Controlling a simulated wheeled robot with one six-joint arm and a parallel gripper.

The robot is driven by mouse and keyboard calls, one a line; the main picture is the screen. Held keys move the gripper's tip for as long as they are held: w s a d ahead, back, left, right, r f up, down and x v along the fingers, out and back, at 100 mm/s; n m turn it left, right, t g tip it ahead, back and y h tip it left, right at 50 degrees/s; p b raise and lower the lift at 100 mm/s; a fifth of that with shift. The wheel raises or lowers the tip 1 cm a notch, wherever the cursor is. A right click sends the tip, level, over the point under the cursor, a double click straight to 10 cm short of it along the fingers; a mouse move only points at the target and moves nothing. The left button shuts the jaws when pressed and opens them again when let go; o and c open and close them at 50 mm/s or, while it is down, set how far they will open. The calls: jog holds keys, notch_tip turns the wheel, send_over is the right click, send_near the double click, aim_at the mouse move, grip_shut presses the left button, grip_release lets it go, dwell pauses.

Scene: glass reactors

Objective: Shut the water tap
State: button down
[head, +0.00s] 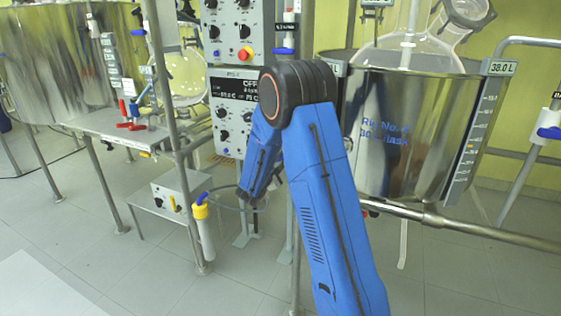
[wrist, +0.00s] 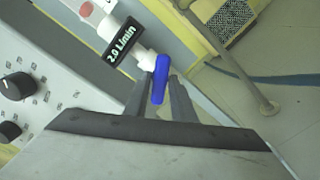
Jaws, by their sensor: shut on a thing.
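In the wrist view my gripper (wrist: 160,92) is shut on a blue tap handle (wrist: 161,78), with one dark finger on each side of it. The handle sits at the end of a white fitting (wrist: 146,60). A black label reading "2.0 L/min" (wrist: 121,42) is beside the fitting. The handle stands roughly along the fingers in this picture. In the head view my blue arm folds down in front of the control panel, and its own links hide the gripper and the held handle.
A control panel (head: 235,125) with black knobs stands behind my arm. A steel vessel marked 38.0 L (head: 400,130) is close on the right. A shelf (head: 110,127) with red and blue handles and a metal post (head: 165,110) are on the left. Floor is open at lower left.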

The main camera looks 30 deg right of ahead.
jog(key=m, duration=0.6)
jog(key=shift+f, duration=0.1)
jog(key=shift+m, duration=0.3)
dwell(0.3)
jog(key=c, duration=1.6)
grip_release()
jog(key=shift+c, duration=0.2)
jog(key=v, duration=1.7)
jog(key=shift+s, duration=0.2)
jog(key=shift+a, duration=0.25)
